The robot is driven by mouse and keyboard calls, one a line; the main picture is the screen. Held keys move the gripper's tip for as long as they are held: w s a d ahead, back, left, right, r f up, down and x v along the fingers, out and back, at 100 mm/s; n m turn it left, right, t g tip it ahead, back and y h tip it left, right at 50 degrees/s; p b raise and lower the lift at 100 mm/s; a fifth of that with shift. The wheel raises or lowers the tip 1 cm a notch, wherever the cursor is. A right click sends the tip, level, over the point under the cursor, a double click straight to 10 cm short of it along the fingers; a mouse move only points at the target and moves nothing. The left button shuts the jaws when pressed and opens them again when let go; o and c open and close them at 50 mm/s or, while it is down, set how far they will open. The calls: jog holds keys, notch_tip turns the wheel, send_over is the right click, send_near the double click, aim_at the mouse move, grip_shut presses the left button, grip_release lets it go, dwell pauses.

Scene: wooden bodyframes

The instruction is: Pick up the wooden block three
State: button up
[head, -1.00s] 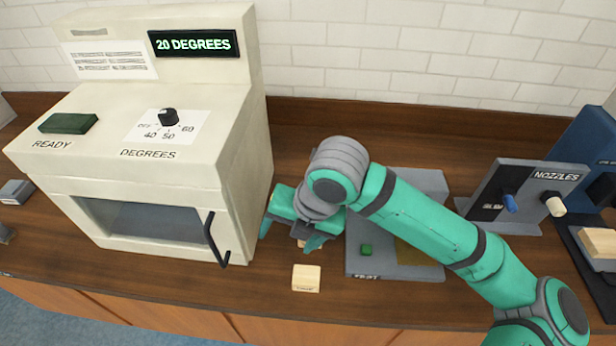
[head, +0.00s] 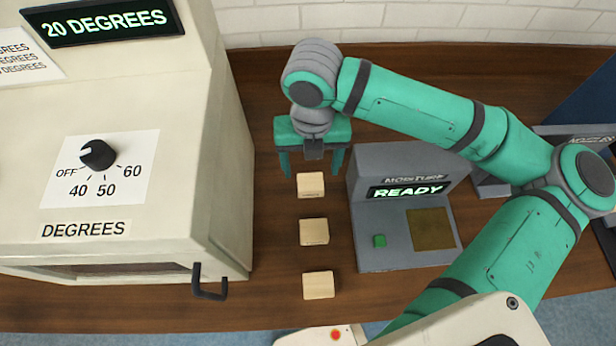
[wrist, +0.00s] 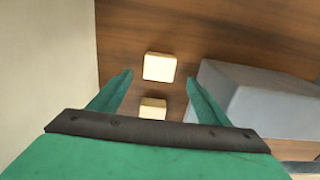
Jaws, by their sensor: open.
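Three pale wooden blocks stand in a row on the brown counter: a far block (head: 311,185), a middle block (head: 314,232) and a near block (head: 318,285). Their markings are too small to read, so I cannot tell which is block three. My gripper (head: 312,168) is open and empty at the far end of the row, its fingers pointing down near the far block. In the wrist view, one block (wrist: 159,67) shows beyond the fingertips. Another block (wrist: 153,107) shows between the fingers, partly hidden by the gripper's body.
A cream oven (head: 215,225) with a black door handle (head: 208,285) stands close on the left. A grey moisture tester (head: 368,228) reading READY stands close on the right. Bare counter lies between them around the blocks. A brick wall is behind.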

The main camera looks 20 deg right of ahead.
aim_at(310, 182)
jog(key=shift+a+f, duration=0.1)
jog(key=shift+f, duration=3.9)
jog(key=c, duration=1.2)
jog(key=shift+o, duration=0.2)
jog(key=shift+w+r, duration=0.1)
jog(key=shift+r, duration=0.05)
